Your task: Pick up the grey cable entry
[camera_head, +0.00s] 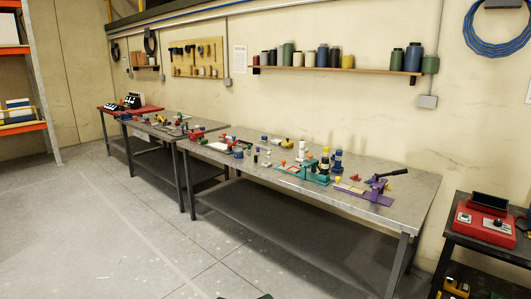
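I cannot make out a grey cable entry for certain; the small parts on the long metal workbench (400,212) are too far and too small to tell apart. Among them are a teal fixture (303,174), a purple fixture with a black lever (372,190), a yellow-topped dark bottle (324,162) and a white cylinder (301,150). Several small coloured parts lie farther left on the bench. Neither of my grippers is in view.
A second bench (150,128) stands farther back on the left. A dark table with a red device (484,222) stands at the right. A wall shelf (335,70) holds several jars. The grey floor (110,220) in front is clear.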

